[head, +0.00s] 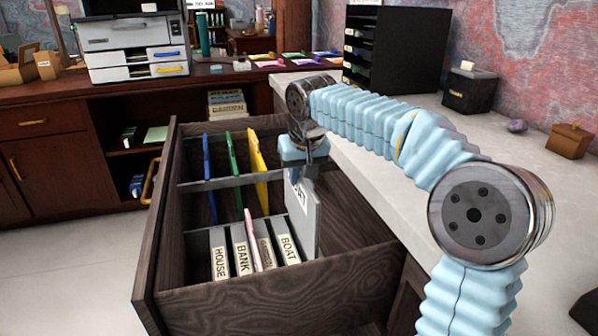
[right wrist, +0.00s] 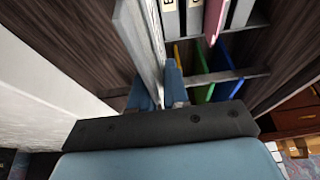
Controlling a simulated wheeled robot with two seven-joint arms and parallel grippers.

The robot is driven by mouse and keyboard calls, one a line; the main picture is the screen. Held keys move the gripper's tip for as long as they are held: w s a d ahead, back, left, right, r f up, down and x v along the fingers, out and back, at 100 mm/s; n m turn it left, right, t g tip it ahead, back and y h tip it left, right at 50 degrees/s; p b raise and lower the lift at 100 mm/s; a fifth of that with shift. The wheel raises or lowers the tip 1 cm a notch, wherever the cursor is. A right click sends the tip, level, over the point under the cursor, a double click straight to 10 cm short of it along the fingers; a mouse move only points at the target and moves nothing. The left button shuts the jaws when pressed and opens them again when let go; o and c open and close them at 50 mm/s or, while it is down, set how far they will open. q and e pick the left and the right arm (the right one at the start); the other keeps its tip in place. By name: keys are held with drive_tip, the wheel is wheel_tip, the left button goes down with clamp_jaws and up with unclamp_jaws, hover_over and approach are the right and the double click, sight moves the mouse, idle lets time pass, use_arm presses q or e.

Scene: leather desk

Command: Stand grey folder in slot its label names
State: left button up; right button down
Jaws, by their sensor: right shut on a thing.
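My right gripper (head: 305,172) is shut on the grey folder (head: 304,218), holding it upright by its top edge at the right side of the open drawer. A white label shows near the folder's top, partly covered by the gripper and too small to read surely. In the right wrist view the grey folder (right wrist: 135,40) runs up from between the fingers (right wrist: 158,88). The folder's lower end reaches down beside the BOAT binder (head: 288,248); whether it touches the drawer floor is hidden. Other binders read HOUSE (head: 219,262) and BANK (head: 242,256). My left gripper is not in view.
A pink folder (head: 251,238) stands among the binders, partly covering one label. Blue (head: 209,165), green (head: 233,168) and yellow (head: 258,165) folders stand farther back in the drawer (head: 330,280). The pale countertop (head: 365,155) borders the drawer's right.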

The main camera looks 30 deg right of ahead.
sight(299, 230)
drive_tip(key=shift+f+b, duration=1.15)
drive_tip(key=shift+f, duration=0.8)
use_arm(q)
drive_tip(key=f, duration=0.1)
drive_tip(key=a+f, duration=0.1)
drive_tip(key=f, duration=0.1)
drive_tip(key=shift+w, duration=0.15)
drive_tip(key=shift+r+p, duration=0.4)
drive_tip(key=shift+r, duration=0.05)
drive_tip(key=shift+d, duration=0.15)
use_arm(e)
drive_tip(key=shift+f, duration=0.15)
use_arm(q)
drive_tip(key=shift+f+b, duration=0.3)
use_arm(e)
drive_tip(key=shift+f, duration=0.2)
use_arm(q)
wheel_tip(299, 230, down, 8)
drive_tip(key=b, duration=0.8)
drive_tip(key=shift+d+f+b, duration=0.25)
drive_tip(key=shift+b, duration=0.15)
use_arm(e)
drive_tip(key=shift+f, duration=5.95)
drive_tip(key=c, duration=1)
unclamp_jaws()
drive_tip(key=shift+c, duration=0.2)
